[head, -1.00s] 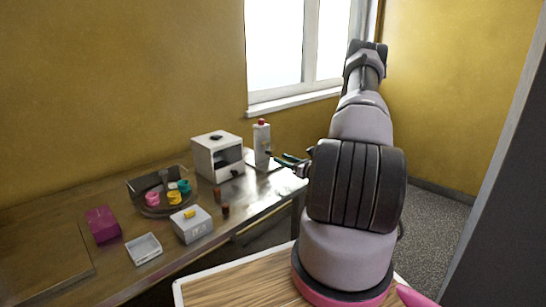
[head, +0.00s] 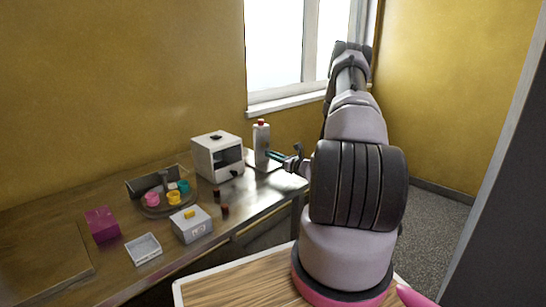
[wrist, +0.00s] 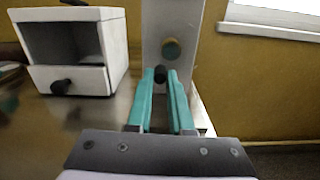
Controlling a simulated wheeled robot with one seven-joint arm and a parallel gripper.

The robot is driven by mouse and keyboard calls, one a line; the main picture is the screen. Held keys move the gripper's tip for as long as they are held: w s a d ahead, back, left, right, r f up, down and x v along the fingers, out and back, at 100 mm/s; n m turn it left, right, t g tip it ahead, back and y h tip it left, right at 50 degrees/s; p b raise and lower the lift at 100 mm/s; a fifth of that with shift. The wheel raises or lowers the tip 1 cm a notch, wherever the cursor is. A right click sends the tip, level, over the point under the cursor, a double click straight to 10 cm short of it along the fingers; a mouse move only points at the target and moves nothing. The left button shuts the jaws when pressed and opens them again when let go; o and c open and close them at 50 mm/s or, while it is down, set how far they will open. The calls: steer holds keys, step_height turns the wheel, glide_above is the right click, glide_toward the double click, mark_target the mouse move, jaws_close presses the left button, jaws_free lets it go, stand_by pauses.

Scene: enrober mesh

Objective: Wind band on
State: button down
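A tall white unit with a red top (head: 261,145) stands upright at the far end of the bench, by the wall. In the wrist view its white front (wrist: 190,15) carries a brass-coloured disc (wrist: 171,49), with a small black knob (wrist: 160,74) below it. My gripper (wrist: 160,80) has teal fingers on either side of this knob. The narrow gap between the fingertips is filled by the knob, and they look shut on it. In the head view my gripper (head: 272,155) reaches the unit from the right. I cannot make out a band.
A white cabinet with an open front and a drawer (head: 206,160) stands just left of the unit. A round tray with coloured cups (head: 150,211), a grey box (head: 191,227), a magenta box (head: 102,224) and a clear tray (head: 143,249) lie further left. Small brown pieces (head: 225,210) lie near the bench edge.

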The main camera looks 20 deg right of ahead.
mark_target(266, 142)
steer(key=shift+a+m, duration=0.1)
steer(key=shift+m, duration=0.3)
steer(key=m, duration=0.3)
steer(key=r+m, duration=0.1)
steer(key=m, duration=0.1)
steer(key=shift+s+a+m, duration=0.2)
steer(key=shift+a+m, duration=0.1)
steer(key=shift+a, duration=0.1)
steer(key=m, duration=0.2)
steer(key=r+m, duration=0.1)
steer(key=m, duration=0.2)
steer(key=shift+s+a+r, duration=0.1)
steer(key=shift+a+r, duration=0.05)
steer(key=shift+r, duration=0.05)
steer(key=m, duration=0.2)
steer(key=r+m, duration=0.1)
steer(key=m, duration=0.3)
steer(key=shift+d+r+m, duration=0.2)
steer(key=shift+r+m, duration=0.05)
steer(key=shift+m, duration=0.15)
steer(key=m, duration=0.3)
steer(key=d+r+m, duration=0.1)
steer(key=m, duration=0.1)
steer(key=shift+w, duration=0.2)
steer(key=shift+m, duration=0.4)
steer(key=c, duration=0.8)
jaws_free()
